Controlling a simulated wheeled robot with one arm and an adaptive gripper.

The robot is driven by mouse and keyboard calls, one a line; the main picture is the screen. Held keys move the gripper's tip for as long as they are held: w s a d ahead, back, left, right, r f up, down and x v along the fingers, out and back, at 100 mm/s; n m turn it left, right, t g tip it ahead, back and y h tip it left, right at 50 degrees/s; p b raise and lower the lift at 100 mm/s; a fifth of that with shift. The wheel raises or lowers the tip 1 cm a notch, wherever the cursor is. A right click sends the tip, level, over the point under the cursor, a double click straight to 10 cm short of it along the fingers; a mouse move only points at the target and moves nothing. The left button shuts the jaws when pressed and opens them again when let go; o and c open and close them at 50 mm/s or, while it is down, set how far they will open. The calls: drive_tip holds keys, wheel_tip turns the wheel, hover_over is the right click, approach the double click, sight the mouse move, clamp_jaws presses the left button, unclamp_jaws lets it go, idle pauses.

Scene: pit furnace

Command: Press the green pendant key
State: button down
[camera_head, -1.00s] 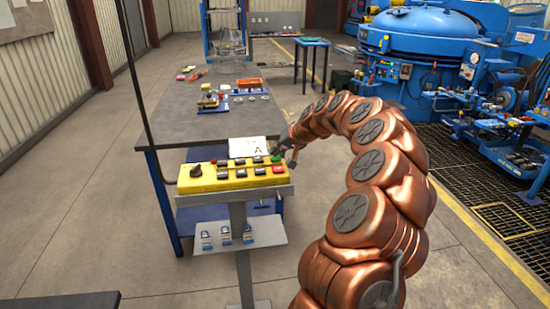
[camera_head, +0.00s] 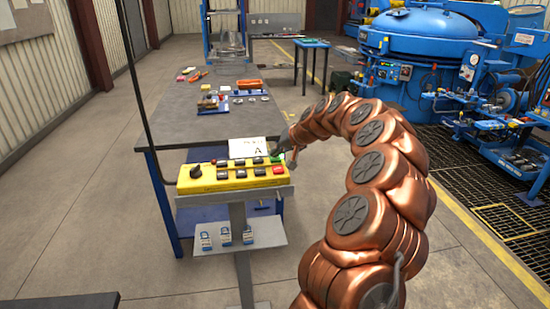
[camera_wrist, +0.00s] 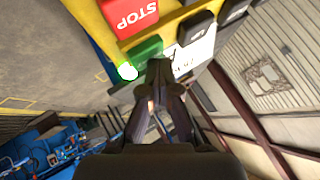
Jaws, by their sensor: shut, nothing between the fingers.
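The yellow pendant box (camera_head: 230,184) lies on a stand, with a black knob at its left and rows of dark keys. The green key (camera_head: 276,160) is at its right end, just behind the red key (camera_head: 279,170). In the wrist view the green key (camera_wrist: 146,49) is beside the red STOP key (camera_wrist: 130,14), with a bright green spot (camera_wrist: 127,71) at its edge. My gripper (camera_wrist: 158,66) is shut and empty, its tips very close to the green key and partly covering it. I cannot tell whether they touch. In the head view my gripper (camera_head: 282,149) is over the box's right end.
The grey table (camera_head: 190,129) behind holds a small fixture and an orange tray (camera_head: 249,84). A blue furnace (camera_head: 420,45) stands at the back right.

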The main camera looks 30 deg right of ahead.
drive_tip(key=shift+r, duration=0.75)
drive_tip(key=shift+r, duration=0.15)
drive_tip(key=shift+r+p, duration=0.55)
drive_tip(key=shift+r, duration=1.8)
